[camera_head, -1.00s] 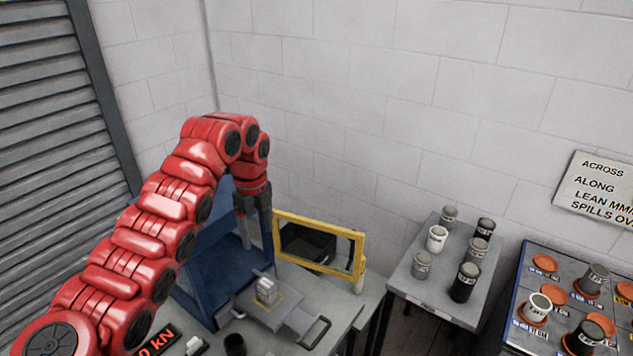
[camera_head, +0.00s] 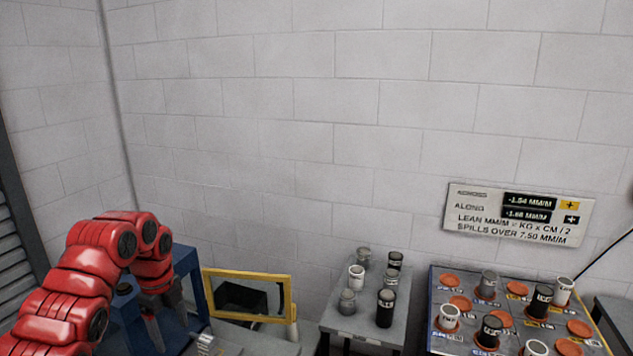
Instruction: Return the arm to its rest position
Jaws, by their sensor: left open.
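My left arm comes in from the lower left, red with dark joint discs. Its gripper (camera_head: 155,318) points down at the lower left, in front of the blue frame (camera_head: 190,282) of a bench machine. The fingers are small and partly cut off near the lower edge; they are open, and I see nothing between them. A small pale block (camera_head: 205,343) shows at the bottom edge, right of the gripper and apart from it. My right gripper is out of view.
A yellow-framed window (camera_head: 248,273) stands right of the blue machine. A grey side table (camera_head: 345,325) holds several grey, white and black canisters. Farther right, a board (camera_head: 432,300) with orange discs bears more canisters. A sign (camera_head: 518,213) hangs on the wall.

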